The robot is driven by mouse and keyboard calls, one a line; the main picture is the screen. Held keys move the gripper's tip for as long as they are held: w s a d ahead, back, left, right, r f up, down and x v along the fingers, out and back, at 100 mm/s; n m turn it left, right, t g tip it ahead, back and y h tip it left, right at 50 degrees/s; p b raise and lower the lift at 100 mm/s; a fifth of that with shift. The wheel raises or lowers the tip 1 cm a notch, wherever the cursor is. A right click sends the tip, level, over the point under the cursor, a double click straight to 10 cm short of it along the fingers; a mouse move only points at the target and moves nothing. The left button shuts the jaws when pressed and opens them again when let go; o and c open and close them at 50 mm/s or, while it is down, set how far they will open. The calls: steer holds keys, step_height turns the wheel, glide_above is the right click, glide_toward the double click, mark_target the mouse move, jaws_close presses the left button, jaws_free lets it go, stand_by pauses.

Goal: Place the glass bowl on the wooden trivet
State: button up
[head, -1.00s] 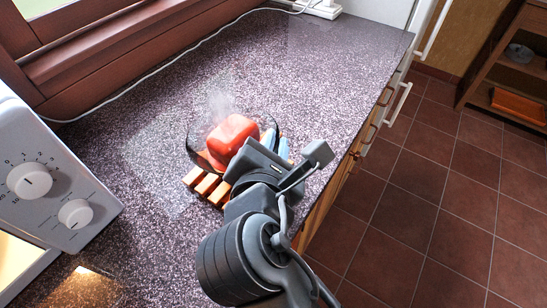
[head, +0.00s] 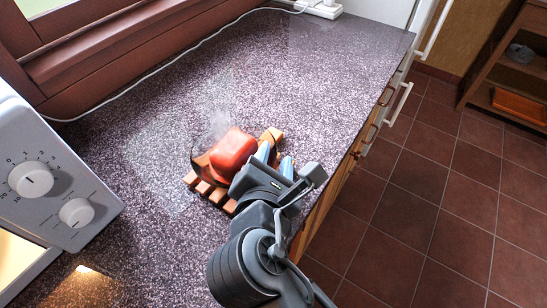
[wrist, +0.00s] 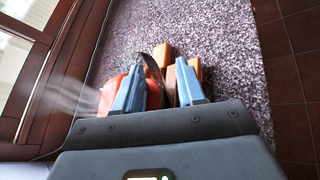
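The glass bowl (head: 203,161), clear with a dark rim, holds a red lump (head: 233,152). It appears to rest on the wooden trivet (head: 196,182), whose orange-brown slats show at the lower left and upper right of it. My gripper (head: 274,159) is at the bowl's right side, its two blue fingers spread apart. In the wrist view the bowl's rim (wrist: 153,68) passes between the fingers (wrist: 160,66), nearer the left one, with a gap to the right one. Trivet slats (wrist: 163,52) show behind. My gripper hides the bowl's near right side.
A white appliance with knobs (head: 55,180) stands at the left on the speckled counter (head: 290,70). Faint steam (head: 219,118) rises by the bowl. The counter's edge and tiled floor (head: 440,210) lie at the right. The counter beyond the bowl is clear.

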steer(key=shift+r, duration=0.1)
steer(key=v, duration=1.2)
steer(key=shift+b, duration=0.3)
steer(key=s+d+f+m+g+y, duration=0.1)
steer(key=s+d+f+m+y, duration=0.1)
steer(key=s+d+f+m, duration=0.3)
steer(key=d+f+m+y, duration=0.2)
steer(key=d+f, duration=0.4)
steer(key=d, duration=0.1)
steer(key=s+d+r+m+t, duration=0.1)
steer(key=s+d+r+m, duration=0.2)
steer(key=s+m, duration=0.5)
steer(key=s+d+r+m+t+h, duration=0.1)
steer(key=s+d+r+m, duration=0.3)
steer(key=m, duration=0.8)
steer(key=s+d, duration=0.2)
steer(key=s, duration=0.2)
steer(key=shift+s+d, duration=0.25)
steer(key=shift+s, duration=0.1)
steer(key=shift+a+r, duration=0.1)
steer(key=shift+a, duration=0.05)
